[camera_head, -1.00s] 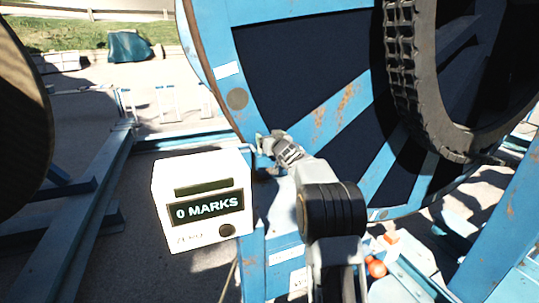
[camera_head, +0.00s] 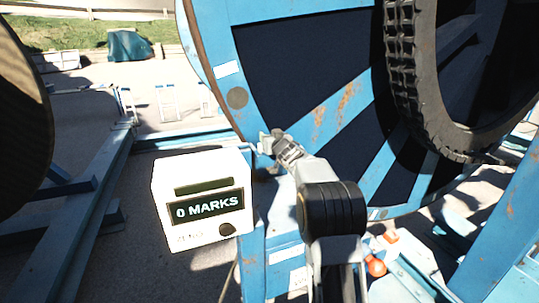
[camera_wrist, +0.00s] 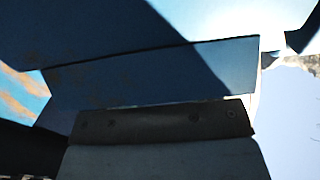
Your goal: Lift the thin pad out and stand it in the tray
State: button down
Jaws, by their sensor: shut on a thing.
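My gripper (camera_head: 273,141) is at the lower left rim of the big blue reel (camera_head: 245,68), beside the white counter box. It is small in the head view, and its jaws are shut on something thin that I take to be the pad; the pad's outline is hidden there. In the wrist view a dark strip with rivet-like dots (camera_wrist: 165,120) lies close to the camera over a grey block. I cannot tell whether this strip is the pad or part of the gripper. I cannot make out the tray for certain.
The white counter box (camera_head: 205,198) reading "0 MARKS" stands just left of my arm. A black tyre (camera_head: 405,75) is in front of the reel at right. A blue rail (camera_head: 95,215) runs along the left.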

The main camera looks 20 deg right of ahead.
jog(key=shift+r, duration=0.15)
jog(key=shift+r, duration=0.1)
notch_tip(320, 180, up, 18)
jog(key=shift+f, duration=0.15)
dwell(1.1)
jog(key=shift+r, duration=0.25)
dwell(0.4)
jog(key=shift+r, duration=0.3)
dwell(0.4)
